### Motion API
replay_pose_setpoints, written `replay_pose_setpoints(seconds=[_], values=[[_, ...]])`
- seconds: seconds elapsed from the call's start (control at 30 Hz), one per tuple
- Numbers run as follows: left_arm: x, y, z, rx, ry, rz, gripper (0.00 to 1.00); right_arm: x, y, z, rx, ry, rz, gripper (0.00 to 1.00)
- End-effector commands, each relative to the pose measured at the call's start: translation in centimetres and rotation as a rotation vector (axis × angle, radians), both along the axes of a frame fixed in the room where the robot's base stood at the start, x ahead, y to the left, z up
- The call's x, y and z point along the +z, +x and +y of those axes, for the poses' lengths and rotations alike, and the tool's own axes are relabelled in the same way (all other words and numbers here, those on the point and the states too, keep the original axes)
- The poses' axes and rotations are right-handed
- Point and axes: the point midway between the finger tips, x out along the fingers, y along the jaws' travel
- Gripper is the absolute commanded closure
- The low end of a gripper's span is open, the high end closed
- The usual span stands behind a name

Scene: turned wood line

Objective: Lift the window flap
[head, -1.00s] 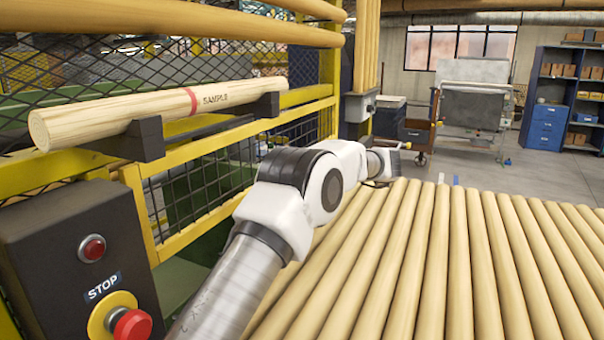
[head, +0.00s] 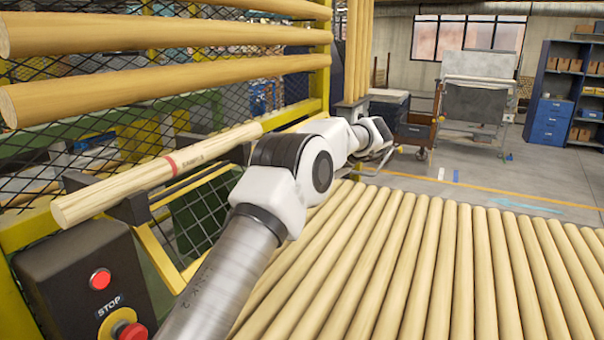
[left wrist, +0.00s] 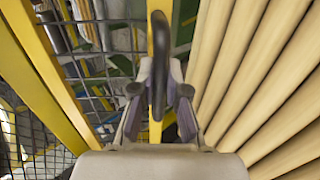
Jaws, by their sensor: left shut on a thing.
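The window flap (head: 165,250) is a yellow-framed mesh panel in the guard at left, below a pale sample rod with a red band (head: 160,176). In the head view my arm covers much of the flap. My left gripper (head: 385,150) is at the far end of my arm, above the far end of the row of rods; its fingers are hard to make out there. In the left wrist view its fingers (left wrist: 158,92) are closed on a dark looped handle (left wrist: 158,50), with a yellow bar behind it. My right gripper is not in view.
A row of wooden rods (head: 420,260) fills the lower right. A dark control box (head: 60,270) with a red button and a STOP knob (head: 130,328) stands at lower left. Dark brackets hold the sample rod. Open floor, a cart and blue shelves (head: 560,95) lie beyond.

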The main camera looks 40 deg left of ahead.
Motion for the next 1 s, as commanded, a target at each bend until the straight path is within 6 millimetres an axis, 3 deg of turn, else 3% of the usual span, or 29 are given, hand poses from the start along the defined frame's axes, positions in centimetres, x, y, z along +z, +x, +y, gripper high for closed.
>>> replay_pose_setpoints(seconds=[0.03,0.13,0.73,0.77,0.8,1.0], values=[[0.99,0.2,-0.2,-0.004,0.005,-0.006,1.0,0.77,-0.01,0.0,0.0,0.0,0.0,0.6],[1.33,0.32,-0.55,-0.004,0.006,-0.006,1.0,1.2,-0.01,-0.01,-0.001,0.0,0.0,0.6],[1.67,0.4,-0.85,-0.003,0.007,-0.006,1.0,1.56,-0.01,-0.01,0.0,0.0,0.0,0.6],[1.67,0.4,-0.85,-0.003,0.007,-0.006,0.76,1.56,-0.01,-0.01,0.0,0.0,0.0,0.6],[1.67,0.4,-0.85,-0.003,0.007,-0.006,0.62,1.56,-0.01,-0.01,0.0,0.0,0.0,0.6],[1.55,0.36,-0.87,-0.002,0.005,-0.004,0.61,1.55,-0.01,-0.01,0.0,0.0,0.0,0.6]])
